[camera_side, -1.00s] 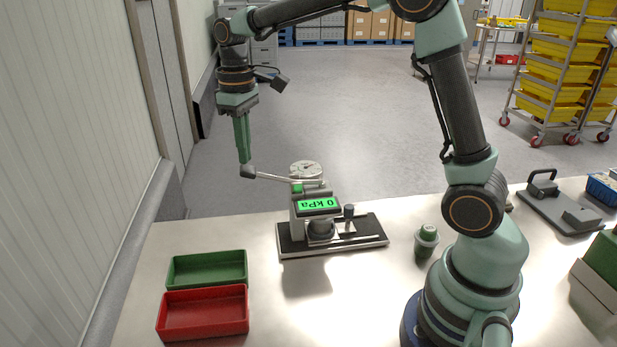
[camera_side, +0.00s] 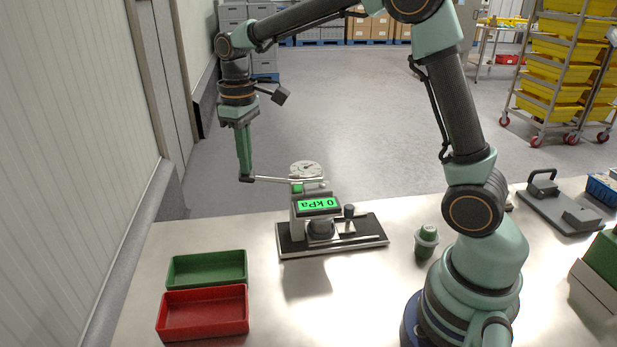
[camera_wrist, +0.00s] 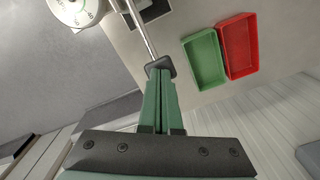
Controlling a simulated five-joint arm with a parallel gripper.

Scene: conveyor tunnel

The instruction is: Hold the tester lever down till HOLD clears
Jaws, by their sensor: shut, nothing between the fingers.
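The tester (camera_side: 333,240) stands on the bench with a green display (camera_side: 319,205) that reads 0 kPa, upside down in the side view. I see no HOLD on it. Its metal lever (camera_side: 285,180) reaches out to the left and lies nearly level. My gripper (camera_side: 246,176) is shut and empty, pointing down with its fingertips at the lever's outer end. In the wrist view the dark lever knob (camera_wrist: 159,66) sits right at the tips of my gripper (camera_wrist: 160,80). The fingertips appear to rest on it. A round dial (camera_side: 306,169) stands behind the lever.
A green tray (camera_side: 207,283) and a red tray (camera_side: 203,331) lie at the front left of the bench. A small green-capped container (camera_side: 427,237) stands right of the tester. A grey hinged device (camera_side: 560,211) is at the far right.

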